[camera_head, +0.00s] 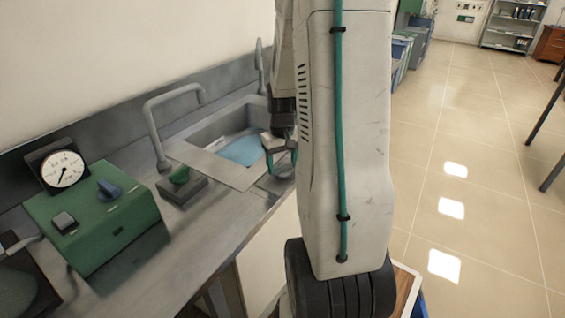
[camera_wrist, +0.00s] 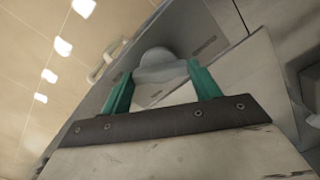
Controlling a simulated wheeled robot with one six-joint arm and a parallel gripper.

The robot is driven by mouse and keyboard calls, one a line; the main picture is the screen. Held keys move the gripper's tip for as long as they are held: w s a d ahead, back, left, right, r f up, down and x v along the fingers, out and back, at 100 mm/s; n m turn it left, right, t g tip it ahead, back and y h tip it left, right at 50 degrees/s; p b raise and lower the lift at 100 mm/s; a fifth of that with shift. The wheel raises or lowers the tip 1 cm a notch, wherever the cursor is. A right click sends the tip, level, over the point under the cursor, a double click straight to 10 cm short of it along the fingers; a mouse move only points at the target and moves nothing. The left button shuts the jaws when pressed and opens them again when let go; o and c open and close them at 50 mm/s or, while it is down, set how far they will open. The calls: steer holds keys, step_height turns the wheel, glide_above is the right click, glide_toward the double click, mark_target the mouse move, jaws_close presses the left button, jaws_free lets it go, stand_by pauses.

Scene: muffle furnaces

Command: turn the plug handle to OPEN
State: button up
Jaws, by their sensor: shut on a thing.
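A grey rounded knob, which looks like the plug handle (camera_wrist: 158,58), shows between the green fingers of my gripper (camera_wrist: 160,74) in the wrist view. My gripper is shut on it, with one finger on each side. In the head view my gripper (camera_head: 279,155) is at the front right of the sink (camera_head: 215,167), low over the counter's front edge. The grey knob (camera_head: 277,181) shows partly below the fingers there. My arm hides part of the area. I cannot read any OPEN marking.
The sink holds blue water (camera_head: 242,151). A green box (camera_head: 95,220) with a dial gauge (camera_head: 62,169) stands further left. Open floor (camera_head: 465,170) lies right.

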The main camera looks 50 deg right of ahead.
mark_target(282, 166)
steer(key=m, duration=0.5)
steer(key=shift+m, duration=0.3)
steer(key=m, duration=0.5)
steer(key=shift+m, duration=0.4)
steer(key=shift+r+m, duration=0.1)
steer(key=shift+m, duration=0.2)
steer(key=o, duration=1)
step_height(282, 166, up, 8)
steer(key=shift+f, duration=0.15)
